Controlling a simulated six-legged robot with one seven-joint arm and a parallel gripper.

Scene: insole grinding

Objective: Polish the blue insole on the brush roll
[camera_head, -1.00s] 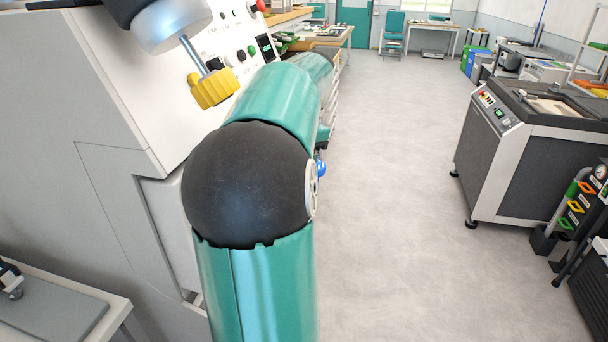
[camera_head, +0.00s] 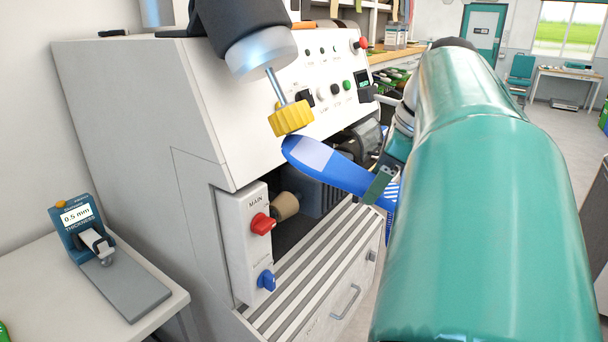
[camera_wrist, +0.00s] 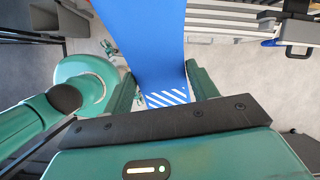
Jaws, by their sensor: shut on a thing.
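The blue insole (camera_head: 325,165) shows in the head view, tilted, with a pale patch near its far end. My gripper (camera_head: 381,184) is shut on its near, white-striped end and holds it in the air in front of the machine's open bay. In the wrist view the insole (camera_wrist: 155,45) runs away between the two green fingers of my gripper (camera_wrist: 163,88). A tan roll (camera_head: 285,206) sits in the bay below and left of the insole, apart from it. Dark parts are further right; I cannot tell which part is the brush roll.
The white grinding machine (camera_head: 130,100) has a red knob (camera_head: 262,223) and a blue knob (camera_head: 266,281) beside the bay. A yellow knob (camera_head: 291,118) on a rod hangs just above the insole's tip. A thickness gauge (camera_head: 82,232) stands on the left table. Open floor lies at right.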

